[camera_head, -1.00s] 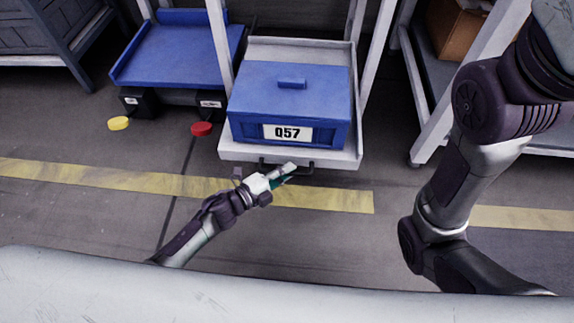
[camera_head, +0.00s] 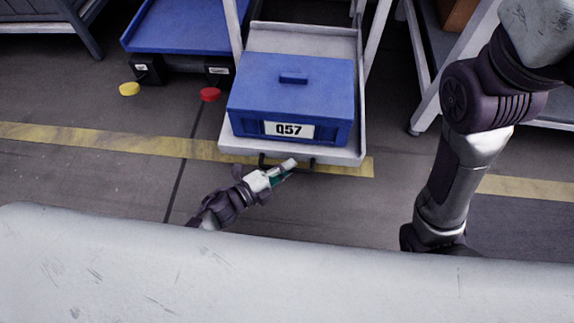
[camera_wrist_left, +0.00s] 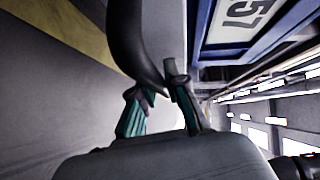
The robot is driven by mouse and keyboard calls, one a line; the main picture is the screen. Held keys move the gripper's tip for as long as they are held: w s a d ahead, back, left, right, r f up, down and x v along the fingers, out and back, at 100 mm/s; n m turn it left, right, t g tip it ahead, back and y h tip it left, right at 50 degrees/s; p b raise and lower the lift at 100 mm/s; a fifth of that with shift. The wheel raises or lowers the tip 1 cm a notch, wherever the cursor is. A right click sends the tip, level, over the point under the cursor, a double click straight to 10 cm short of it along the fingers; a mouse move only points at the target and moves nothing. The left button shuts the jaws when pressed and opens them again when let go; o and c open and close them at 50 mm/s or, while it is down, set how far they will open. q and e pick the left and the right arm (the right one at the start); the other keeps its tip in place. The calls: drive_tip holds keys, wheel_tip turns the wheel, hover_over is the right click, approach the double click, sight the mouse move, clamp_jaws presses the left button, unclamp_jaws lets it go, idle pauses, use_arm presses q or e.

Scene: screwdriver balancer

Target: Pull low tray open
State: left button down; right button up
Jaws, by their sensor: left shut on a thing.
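The low tray (camera_head: 340,156) is a pale flat shelf in a white-framed rack. It sticks out at the front, over the yellow floor line. A blue lidded box (camera_head: 290,95) labelled Q57 sits on it. A dark handle (camera_head: 312,163) is fixed under the tray's front edge. My left gripper (camera_head: 286,169) is shut on the handle. In the left wrist view its teal fingers (camera_wrist_left: 160,108) close around the dark curved handle bar (camera_wrist_left: 138,45). My right arm shows at the right, but its gripper is out of view.
White rack posts flank the tray. The floor between the tray and my pale body is clear.

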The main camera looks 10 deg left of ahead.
use_arm(q)
drive_tip(key=c, duration=1.2)
unclamp_jaws()
drive_tip(key=shift+a, duration=0.1)
drive_tip(key=v, duration=1.2)
